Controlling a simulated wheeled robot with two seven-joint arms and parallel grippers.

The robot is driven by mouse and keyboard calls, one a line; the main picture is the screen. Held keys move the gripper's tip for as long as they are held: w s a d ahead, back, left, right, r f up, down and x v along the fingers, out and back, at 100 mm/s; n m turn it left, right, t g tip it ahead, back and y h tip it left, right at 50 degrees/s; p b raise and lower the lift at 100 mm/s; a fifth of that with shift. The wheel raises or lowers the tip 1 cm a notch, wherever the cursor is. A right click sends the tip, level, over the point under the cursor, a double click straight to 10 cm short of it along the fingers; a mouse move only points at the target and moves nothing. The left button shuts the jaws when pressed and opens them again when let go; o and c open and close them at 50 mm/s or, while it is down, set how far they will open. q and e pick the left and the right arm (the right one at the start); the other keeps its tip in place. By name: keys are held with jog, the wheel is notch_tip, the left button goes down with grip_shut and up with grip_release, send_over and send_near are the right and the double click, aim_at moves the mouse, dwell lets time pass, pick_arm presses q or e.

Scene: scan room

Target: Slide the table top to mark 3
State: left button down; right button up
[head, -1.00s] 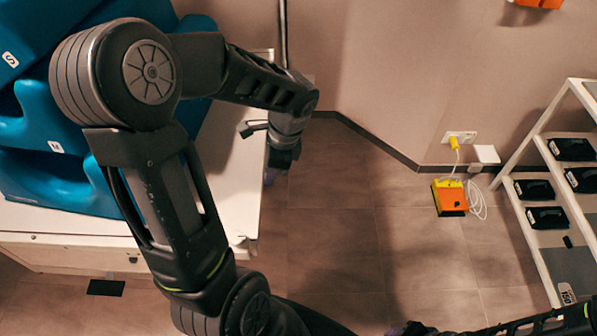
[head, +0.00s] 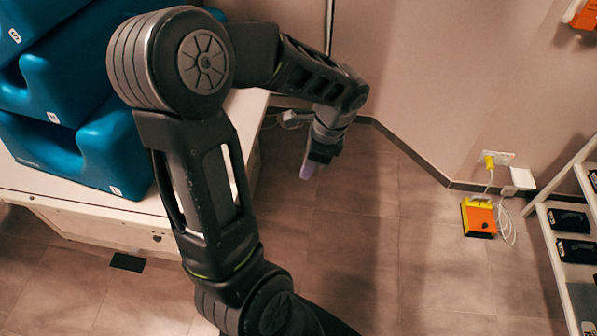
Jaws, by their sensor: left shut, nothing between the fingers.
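My left gripper (head: 308,170) hangs over the floor just right of the white cabinet-like unit (head: 150,205), apart from its edge. Its fingertips are small and pale purple, are shut, and hold nothing. My own left arm covers the right part of the unit. I cannot tell whether the unit's white top is the table top of the task. No mark or number 3 can be made out. My right gripper is not in view.
Blue moulded cushions (head: 60,130) are stacked on the white unit. An orange and yellow box (head: 478,217) with a white cable lies on the floor by the wall. A white rack (head: 547,235) with black items stands at the right. The middle floor is clear.

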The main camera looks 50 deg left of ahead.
pick_arm(q)
jog(key=s+v, duration=0.1)
jog(key=v, duration=0.6)
jog(key=shift+w+r, duration=0.35)
jog(key=shift+r, duration=0.1)
jog(key=shift+f, duration=0.1)
jog(key=d+f+n+t+h, duration=0.1)
jog(key=d+f+n+h, duration=0.35)
jog(key=d+f, duration=1.55)
jog(key=s+d+f+n+h, duration=0.1)
jog(key=s+d+f+n, duration=0.3)
jog(key=f, duration=0.3)
jog(key=s+d+f+n+t+h, duration=0.1)
jog(key=s+d+f+n, duration=0.2)
jog(key=f, duration=0.4)
jog(key=shift+s+d+n, duration=0.35)
jog(key=shift+s+d, duration=0.15)
jog(key=shift+s, duration=0.45)
jog(key=c, duration=2.2)
grip_release()
